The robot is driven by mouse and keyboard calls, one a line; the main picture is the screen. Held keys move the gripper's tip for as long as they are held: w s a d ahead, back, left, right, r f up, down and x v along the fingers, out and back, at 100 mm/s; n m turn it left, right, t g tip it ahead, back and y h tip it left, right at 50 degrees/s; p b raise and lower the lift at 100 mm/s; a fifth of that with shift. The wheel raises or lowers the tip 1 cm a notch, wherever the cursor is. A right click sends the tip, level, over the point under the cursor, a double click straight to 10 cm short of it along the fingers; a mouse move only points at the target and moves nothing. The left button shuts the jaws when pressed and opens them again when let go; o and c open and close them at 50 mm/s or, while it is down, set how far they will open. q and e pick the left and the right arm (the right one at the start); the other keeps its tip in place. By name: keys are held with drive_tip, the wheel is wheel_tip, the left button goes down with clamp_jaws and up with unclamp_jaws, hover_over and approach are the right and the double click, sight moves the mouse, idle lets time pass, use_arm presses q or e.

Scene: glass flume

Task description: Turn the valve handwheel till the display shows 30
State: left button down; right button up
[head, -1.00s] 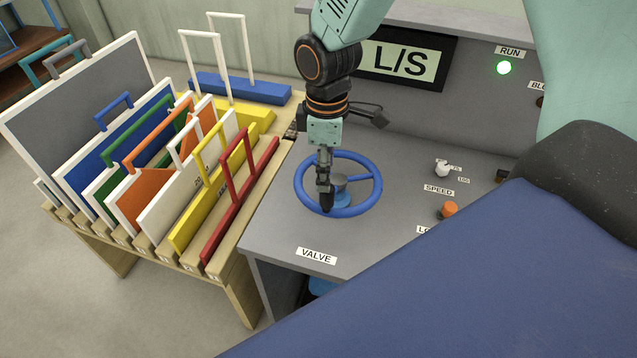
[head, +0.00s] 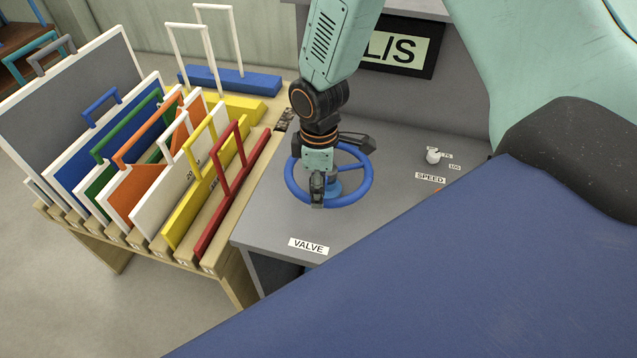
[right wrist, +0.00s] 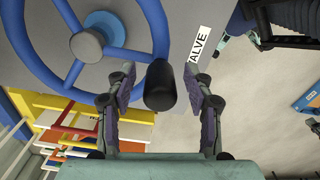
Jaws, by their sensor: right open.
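The blue valve handwheel (head: 366,188) lies on the grey console above the VALVE label (head: 308,246). My right gripper (head: 317,203) is over its near-left rim. In the right wrist view the blue wheel (right wrist: 150,20) fills the upper left, and its black handle (right wrist: 159,85) stands between my open fingers. A gap shows on each side of the handle, so the fingers look apart from it. The display (head: 395,48) shows "L/S" at its right end; my arm hides the part to the left, so no number is readable. My left gripper is not in view.
A wooden rack (head: 228,272) of coloured, handled panels stands close to the console's left side. A white SPEED knob (head: 433,156) is right of the wheel. My blue body covers the lower right. Bare console top lies between wheel and knob.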

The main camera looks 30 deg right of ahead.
drive_tip(key=shift+a+r, duration=0.1)
drive_tip(key=shift+a, duration=0.05)
drive_tip(key=c, duration=0.4)
drive_tip(key=shift+w, duration=0.15)
drive_tip(key=c, duration=0.3)
clamp_jaws()
